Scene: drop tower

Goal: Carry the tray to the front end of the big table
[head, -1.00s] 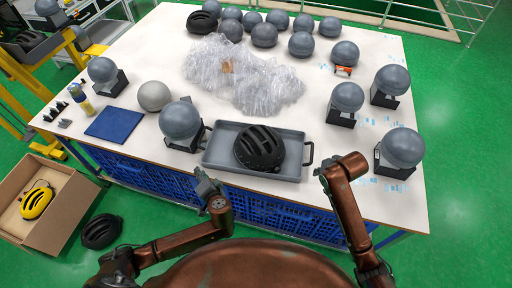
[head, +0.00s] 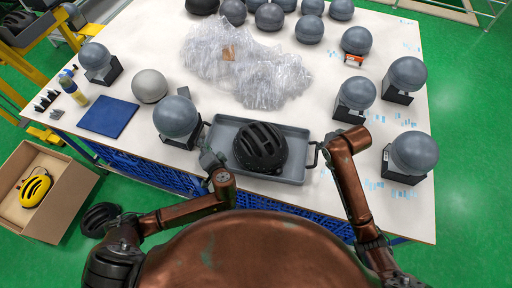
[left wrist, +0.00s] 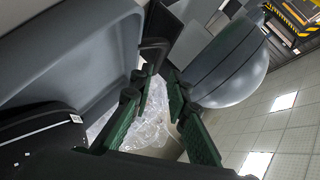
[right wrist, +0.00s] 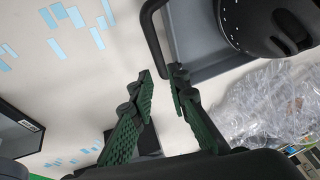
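The grey tray (head: 298,172) lies on the big table with a black helmet (head: 260,147) in it. It also shows in the left wrist view (left wrist: 85,60) and in the right wrist view (right wrist: 200,45). My left gripper (head: 208,160) is by the tray's left end; its green fingers (left wrist: 155,90) are apart, with a black handle part (left wrist: 154,52) just beyond the tips. My right gripper (right wrist: 162,73) is by the right end, fingers apart and empty, with the black handle (right wrist: 152,28) just beyond them. The right fingers are hardly visible in the head view.
A grey ball on a black stand (head: 176,118) is close to the left gripper. More stands with balls are at right. Crumpled clear wrap (head: 245,65) lies behind the tray. A blue mat (head: 108,117) and bottle (head: 72,90) are at left. An open carton (head: 72,190) is on the floor.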

